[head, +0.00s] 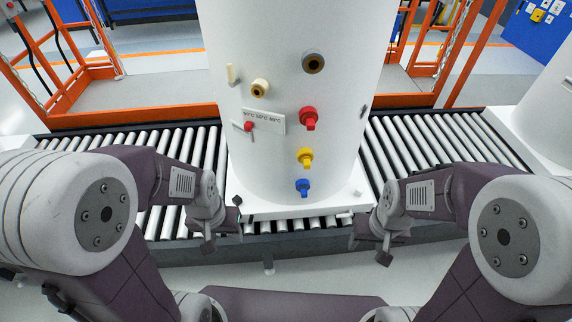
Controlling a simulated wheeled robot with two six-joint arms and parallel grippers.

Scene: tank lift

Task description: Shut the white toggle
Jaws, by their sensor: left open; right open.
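A white tank (300,120) stands upright on a white base on the roller conveyor. A small cream-white toggle (233,75) sticks out at the upper left of the tank's front, pointing roughly upright. My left gripper (224,225) is open and empty, low in front of the tank's left base corner, well below the toggle. My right gripper (369,244) is open and empty, low in front of the tank's right base corner. Neither gripper touches the toggle.
The tank also carries a cream port (260,88), a dark-centred port (313,62), a red valve (309,117), a yellow valve (305,157), a blue valve (303,187) and a label plate (267,121) with a red knob. Orange frames (130,117) stand behind the conveyor (408,140).

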